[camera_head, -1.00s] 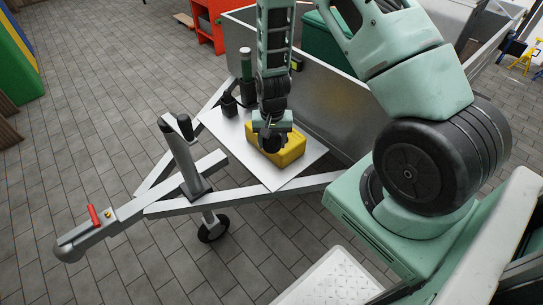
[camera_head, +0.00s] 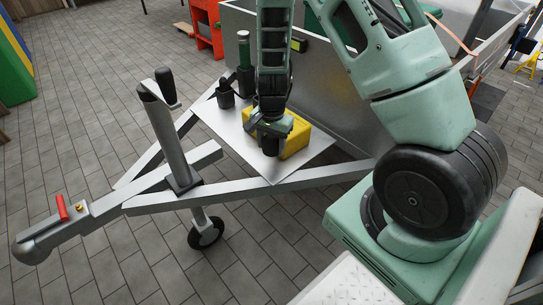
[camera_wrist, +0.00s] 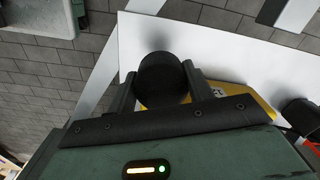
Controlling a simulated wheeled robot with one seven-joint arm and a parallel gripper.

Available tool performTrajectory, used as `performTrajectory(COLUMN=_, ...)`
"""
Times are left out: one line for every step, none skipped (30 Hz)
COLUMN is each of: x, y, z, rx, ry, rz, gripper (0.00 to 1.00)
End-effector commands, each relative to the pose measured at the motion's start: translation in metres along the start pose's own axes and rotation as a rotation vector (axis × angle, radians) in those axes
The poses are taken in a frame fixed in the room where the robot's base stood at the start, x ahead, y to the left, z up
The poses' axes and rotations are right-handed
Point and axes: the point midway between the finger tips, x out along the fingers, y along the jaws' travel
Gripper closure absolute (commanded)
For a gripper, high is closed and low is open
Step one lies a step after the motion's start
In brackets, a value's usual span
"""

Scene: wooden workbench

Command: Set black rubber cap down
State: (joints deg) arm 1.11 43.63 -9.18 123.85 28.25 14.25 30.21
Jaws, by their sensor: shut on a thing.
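My gripper (camera_wrist: 160,85) is shut on the black rubber cap (camera_wrist: 161,76), which sits between its two fingers in the wrist view. The cap is round and dark. In the head view my gripper (camera_head: 270,132) points down over the white plate (camera_head: 224,122), and the dark cap (camera_head: 270,149) shows at its lower end. The cap is at the front left side of a yellow box (camera_head: 296,138) on the plate. I cannot tell whether the cap touches the plate or the box.
The plate lies on a grey trailer drawbar (camera_head: 240,196). A jockey-wheel post (camera_head: 168,140) stands to the left. The trailer wall (camera_head: 335,110) rises behind. The plate's left part is clear.

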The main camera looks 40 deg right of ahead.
Motion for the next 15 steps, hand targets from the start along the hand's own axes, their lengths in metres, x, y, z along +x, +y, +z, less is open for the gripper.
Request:
performTrajectory(x=0.011, y=0.001, z=-0.002, rx=0.003, ry=0.002, rz=0.001, gripper=0.78)
performTrajectory(x=0.013, y=0.001, z=-0.002, rx=0.003, ry=0.003, rz=0.001, gripper=0.78)
performTrajectory(x=0.016, y=0.001, z=-0.002, rx=0.003, ry=0.003, rz=0.001, gripper=0.78)
performTrajectory(x=0.019, y=0.001, z=-0.002, rx=0.003, ry=0.003, rz=0.001, gripper=0.79)
performTrajectory(x=0.022, y=0.001, z=-0.002, rx=0.003, ry=0.003, rz=0.001, gripper=0.79)
performTrajectory(x=0.026, y=0.001, z=-0.003, rx=0.003, ry=0.003, rz=0.001, gripper=0.79)
performTrajectory(x=0.031, y=0.001, z=-0.003, rx=0.003, ry=0.003, rz=0.001, gripper=0.79)
performTrajectory(x=0.036, y=0.001, z=-0.003, rx=0.003, ry=0.003, rz=0.001, gripper=0.79)
performTrajectory(x=0.042, y=0.002, z=-0.002, rx=0.003, ry=0.003, rz=0.001, gripper=0.79)
performTrajectory(x=0.046, y=0.002, z=-0.002, rx=0.003, ry=0.003, rz=0.001, gripper=0.79)
performTrajectory(x=0.049, y=0.001, z=-0.003, rx=0.003, ry=0.004, rz=0.001, gripper=0.79)
performTrajectory(x=0.051, y=0.001, z=-0.003, rx=0.003, ry=0.005, rz=0.000, gripper=0.79)
performTrajectory(x=0.051, y=0.001, z=-0.003, rx=0.003, ry=0.005, rz=-0.001, gripper=0.79)
performTrajectory(x=0.051, y=0.001, z=-0.003, rx=0.003, ry=0.006, rz=-0.001, gripper=0.79)
performTrajectory(x=0.050, y=0.001, z=-0.003, rx=0.003, ry=0.006, rz=-0.001, gripper=0.79)
